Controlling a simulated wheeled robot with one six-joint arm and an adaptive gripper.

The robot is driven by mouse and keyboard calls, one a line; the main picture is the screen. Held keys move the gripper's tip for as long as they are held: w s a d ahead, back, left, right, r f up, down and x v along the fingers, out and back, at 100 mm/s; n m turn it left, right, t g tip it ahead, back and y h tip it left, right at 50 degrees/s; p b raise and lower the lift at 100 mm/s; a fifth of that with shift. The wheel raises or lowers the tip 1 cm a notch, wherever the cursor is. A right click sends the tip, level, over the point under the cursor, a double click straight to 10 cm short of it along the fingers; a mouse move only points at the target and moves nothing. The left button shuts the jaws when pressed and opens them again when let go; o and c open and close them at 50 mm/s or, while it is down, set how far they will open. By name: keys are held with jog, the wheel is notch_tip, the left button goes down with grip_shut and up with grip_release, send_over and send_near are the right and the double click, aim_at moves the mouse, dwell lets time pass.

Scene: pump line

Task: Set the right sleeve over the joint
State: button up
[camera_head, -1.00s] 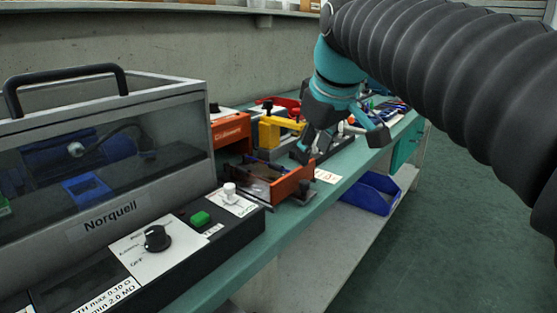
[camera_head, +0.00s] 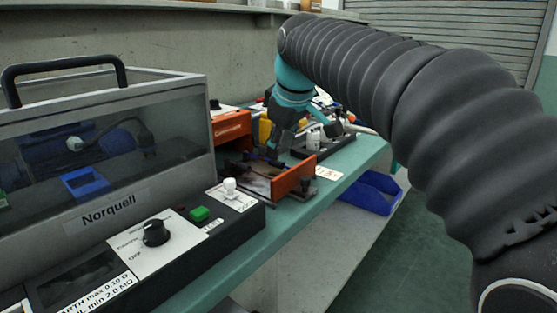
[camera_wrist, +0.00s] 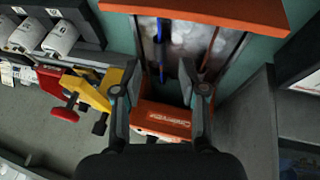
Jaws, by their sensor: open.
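My gripper (camera_head: 302,143) hangs open over the bench beside an orange-ended tray (camera_head: 293,179). In the wrist view my gripper (camera_wrist: 162,92) has its two fingers wide apart with nothing between them. The tray (camera_wrist: 205,10) lies beyond the fingertips there, with a grey, shiny inside. A thin blue piece (camera_wrist: 158,50) runs lengthwise inside the tray, and a dark reddish lead (camera_wrist: 212,45) lies to its right. I cannot tell which part is the right sleeve or where the joint is.
An orange box (camera_head: 230,130) stands behind the tray. The Norquell tester (camera_head: 105,150) fills the left. A blue bin (camera_head: 370,192) sits below.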

aim_at(278, 164)
jog(key=shift+x, duration=2.25)
grip_shut()
